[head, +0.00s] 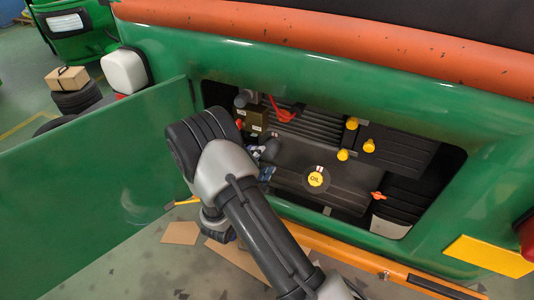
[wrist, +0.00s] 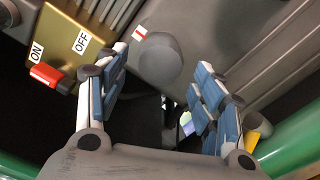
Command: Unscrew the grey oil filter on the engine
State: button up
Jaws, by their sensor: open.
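The grey oil filter (wrist: 158,60) is a round, dull grey knob-like part on the engine, with a small red-and-white label beside it. In the wrist view it lies between and beyond my fingertips. My gripper (wrist: 163,66) is open, with one blue-padded finger to each side of the filter in the picture. I see no finger touching it, and the exact distance is hard to tell. In the head view the filter (head: 270,150) shows small just right of my wrist. My gripper (head: 265,173) is mostly hidden there behind my arm.
A brass-coloured switch box (wrist: 68,40) with ON and OFF labels and a red lever (wrist: 46,75) is left of the filter. Yellow caps (head: 343,155) and a yellow OIL cap (head: 316,179) sit to the right. The green bay frame (head: 440,110) and open door (head: 90,170) surround the engine.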

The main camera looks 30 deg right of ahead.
aim_at(266, 156)
jog(key=x, duration=0.5)
jog(key=m, duration=0.6)
jog(key=shift+f+m, duration=0.15)
jog(key=shift+m, duration=0.55)
jog(key=m+b, duration=0.2)
jog(key=b, duration=0.1)
jog(key=shift+f, duration=0.15)
jog(key=m+b, duration=0.5)
jog(key=b, duration=0.3)
jog(key=shift+m, duration=0.3)
jog(key=shift+r+m, duration=0.25)
jog(key=shift+m, duration=0.15)
jog(key=shift+m+p, duration=0.3)
jog(key=shift+m, duration=0.4)
